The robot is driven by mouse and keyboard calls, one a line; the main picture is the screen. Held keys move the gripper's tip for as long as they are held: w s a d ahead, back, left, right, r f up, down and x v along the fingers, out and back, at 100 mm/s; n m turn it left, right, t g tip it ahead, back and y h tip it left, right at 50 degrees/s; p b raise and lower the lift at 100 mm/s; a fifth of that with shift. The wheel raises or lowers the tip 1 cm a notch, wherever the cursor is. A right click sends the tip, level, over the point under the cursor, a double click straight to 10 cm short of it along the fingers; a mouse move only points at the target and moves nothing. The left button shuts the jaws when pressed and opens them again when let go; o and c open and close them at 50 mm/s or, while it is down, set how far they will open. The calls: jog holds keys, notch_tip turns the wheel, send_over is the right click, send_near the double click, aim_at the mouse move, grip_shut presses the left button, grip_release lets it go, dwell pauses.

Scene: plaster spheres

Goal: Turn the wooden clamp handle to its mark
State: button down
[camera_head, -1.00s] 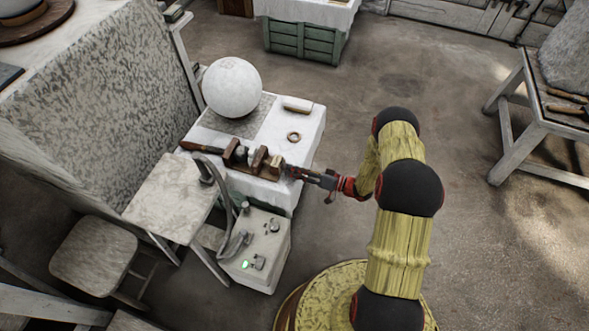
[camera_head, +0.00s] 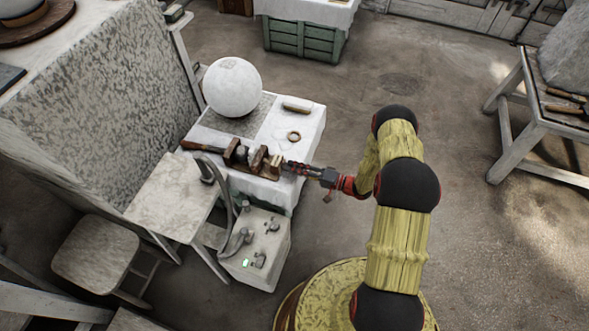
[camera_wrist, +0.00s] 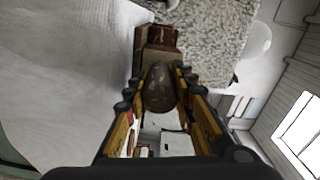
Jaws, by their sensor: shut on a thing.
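The wooden clamp (camera_head: 233,153) lies on the white-clothed table, its brown jaws in a row. Its handle (camera_head: 276,163) is at the right end, facing my arm. In the wrist view the handle (camera_wrist: 159,88) is a dark rounded knob between the two fingers, with the reddish-brown clamp body (camera_wrist: 157,37) behind it. My gripper (camera_head: 286,165) reaches in from the right and is shut on the handle; in the wrist view its fingers (camera_wrist: 160,92) press on both sides. I cannot make out the mark.
A white sphere (camera_head: 232,87) stands behind the clamp on a speckled slab. A small ring (camera_head: 294,136) and a pale roll (camera_head: 297,107) lie on the table.

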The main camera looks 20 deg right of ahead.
jog(key=shift+f, duration=0.15)
jog(key=c, duration=1.5)
grip_release()
jog(key=shift+o, duration=0.2)
jog(key=shift+d, duration=0.1)
jog(key=v, duration=0.8)
